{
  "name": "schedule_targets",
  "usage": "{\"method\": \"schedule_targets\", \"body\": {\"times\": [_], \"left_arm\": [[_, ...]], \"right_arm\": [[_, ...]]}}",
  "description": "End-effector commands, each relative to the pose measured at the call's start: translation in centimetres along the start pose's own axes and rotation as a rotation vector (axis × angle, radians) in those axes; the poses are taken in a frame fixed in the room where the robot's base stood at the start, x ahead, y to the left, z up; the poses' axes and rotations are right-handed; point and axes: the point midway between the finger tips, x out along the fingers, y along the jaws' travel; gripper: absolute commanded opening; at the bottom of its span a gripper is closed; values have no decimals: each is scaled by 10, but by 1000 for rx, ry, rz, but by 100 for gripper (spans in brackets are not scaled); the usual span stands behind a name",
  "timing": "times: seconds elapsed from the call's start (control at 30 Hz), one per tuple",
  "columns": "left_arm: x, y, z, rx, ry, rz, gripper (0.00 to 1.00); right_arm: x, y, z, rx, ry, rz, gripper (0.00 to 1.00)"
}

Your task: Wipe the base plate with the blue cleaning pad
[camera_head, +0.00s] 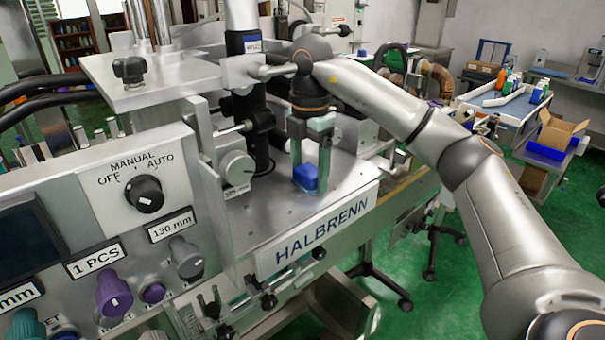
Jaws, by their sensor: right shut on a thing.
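The blue cleaning pad (305,177) is between the fingers of my right gripper (310,162), which points straight down and is shut on it. The pad is low over the metal base plate (262,212), near the plate's right part; I cannot tell whether it touches the surface. The base plate is a flat grey sheet with small holes, behind the HALBRENN label (322,229). My right arm comes in from the right and partly hides what is behind it. My left gripper does not show.
A control panel with a mode knob (144,194) and coloured knobs stands at the left. A black column (250,95) and a round grey dial (237,167) rise left of the pad. The front part of the plate is clear. A side table with a cardboard box (560,132) is far right.

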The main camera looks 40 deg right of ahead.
Motion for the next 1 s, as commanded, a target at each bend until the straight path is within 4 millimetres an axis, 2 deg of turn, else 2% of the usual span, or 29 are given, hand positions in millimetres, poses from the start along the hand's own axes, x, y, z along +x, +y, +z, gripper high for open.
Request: {"method": "schedule_targets", "body": {"times": [0.2,0.47,0.8,1.0], "left_arm": [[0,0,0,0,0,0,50],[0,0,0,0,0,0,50],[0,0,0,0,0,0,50],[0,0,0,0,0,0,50]], "right_arm": [[2,0,20,3,1,0,32],[3,0,29,2,0,-1,32],[2,0,58,4,-1,-2,32],[2,0,64,2,0,-2,32]]}}
